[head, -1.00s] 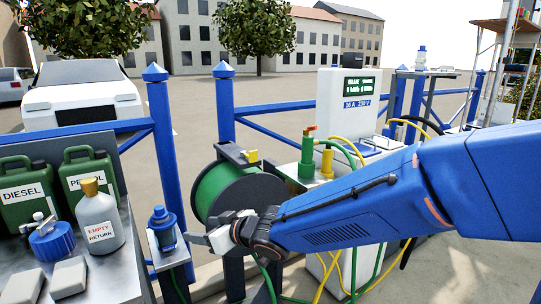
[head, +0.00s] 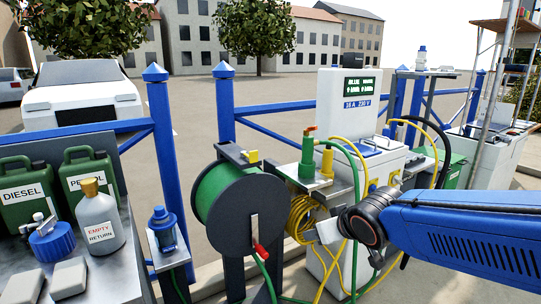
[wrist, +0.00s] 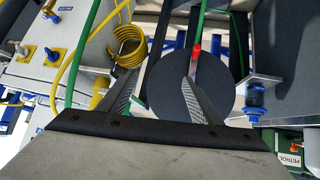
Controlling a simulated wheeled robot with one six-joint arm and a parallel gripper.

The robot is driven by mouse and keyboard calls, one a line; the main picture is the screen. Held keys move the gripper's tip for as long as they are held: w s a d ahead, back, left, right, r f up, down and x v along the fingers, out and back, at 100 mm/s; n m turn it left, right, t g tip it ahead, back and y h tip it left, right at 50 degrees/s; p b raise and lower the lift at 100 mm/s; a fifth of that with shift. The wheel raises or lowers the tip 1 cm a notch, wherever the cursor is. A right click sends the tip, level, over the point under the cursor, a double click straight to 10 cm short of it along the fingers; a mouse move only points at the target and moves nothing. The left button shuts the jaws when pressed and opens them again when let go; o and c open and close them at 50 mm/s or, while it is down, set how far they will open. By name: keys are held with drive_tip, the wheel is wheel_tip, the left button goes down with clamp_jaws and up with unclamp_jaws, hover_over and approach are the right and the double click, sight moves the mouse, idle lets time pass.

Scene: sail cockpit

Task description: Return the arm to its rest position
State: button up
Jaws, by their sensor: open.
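My blue arm (head: 465,235) reaches in from the right edge of the head view. My gripper (head: 328,230) is at its left end, in front of the pedestal and right of the hose reel. In the wrist view my gripper (wrist: 160,90) has its two fingers spread apart, with nothing held between them. The green hose reel (head: 235,195) with its dark disc and red-handled crank shows fully in the head view. The reel's dark disc (wrist: 200,98) lies beyond the right finger in the wrist view.
A white power pedestal (head: 345,100) with coiled yellow hose (head: 303,220) stands behind my gripper. Green cans (head: 28,195) and a grey bottle (head: 98,222) stand on the left bench. Blue railings run behind.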

drive_tip(key=s+d+f+m+g+h, duration=0.1)
drive_tip(key=s+d+f+m+g, duration=0.1)
drive_tip(key=s+d, duration=0.5)
drive_tip(key=s+d+f+m+g+h, duration=0.1)
drive_tip(key=s+d+f+m+g, duration=0.1)
drive_tip(key=s+d, duration=0.6)
drive_tip(key=s, duration=0.6)
drive_tip(key=shift+s+f+g+h, duration=0.3)
drive_tip(key=shift+s, duration=0.1)
